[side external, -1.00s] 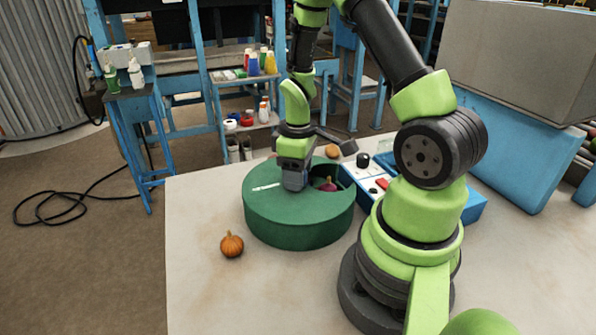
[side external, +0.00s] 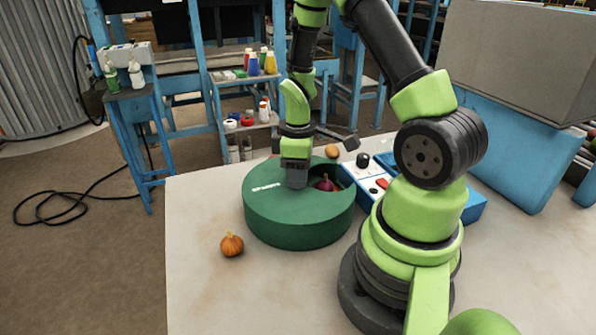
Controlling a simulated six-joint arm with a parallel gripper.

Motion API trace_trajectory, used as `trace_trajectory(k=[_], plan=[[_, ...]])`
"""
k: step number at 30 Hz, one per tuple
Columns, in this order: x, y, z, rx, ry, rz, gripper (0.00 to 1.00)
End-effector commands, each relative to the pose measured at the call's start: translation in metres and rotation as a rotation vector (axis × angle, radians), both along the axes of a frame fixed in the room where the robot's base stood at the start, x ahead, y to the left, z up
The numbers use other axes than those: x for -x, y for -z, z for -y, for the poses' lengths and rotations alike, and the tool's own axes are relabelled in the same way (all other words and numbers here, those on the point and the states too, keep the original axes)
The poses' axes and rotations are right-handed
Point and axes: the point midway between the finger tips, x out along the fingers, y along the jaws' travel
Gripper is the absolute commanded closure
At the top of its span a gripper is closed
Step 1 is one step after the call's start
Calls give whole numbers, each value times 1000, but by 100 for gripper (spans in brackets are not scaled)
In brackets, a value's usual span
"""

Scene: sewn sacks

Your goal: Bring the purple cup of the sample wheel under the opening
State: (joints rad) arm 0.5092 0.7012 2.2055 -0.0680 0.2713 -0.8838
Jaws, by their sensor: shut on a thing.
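The sample wheel's housing is a round green drum (side external: 290,225) on the table, with a pale label on its lid. An opening (side external: 336,177) shows in the right part of the lid. A dark purple-red thing (side external: 324,184) shows in it, toward its left side; whether this is the purple cup or something in a cup is too small to tell. My gripper (side external: 296,186) points down at the middle of the lid, left of the opening. It is shut on the wheel's handle, which its fingers hide. The other cups are hidden under the lid.
A small orange pumpkin (side external: 232,244) sits on the table left of the drum. A tan round thing (side external: 332,151) lies behind it. A blue-and-white box with knobs (side external: 372,182) stands close to its right. The table's front left is clear.

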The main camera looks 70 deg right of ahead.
Motion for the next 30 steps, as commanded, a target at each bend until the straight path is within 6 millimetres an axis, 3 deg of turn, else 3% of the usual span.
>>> trace_trajectory(k=[30], plan=[[1,0,-1,-1,-510,0,100]])
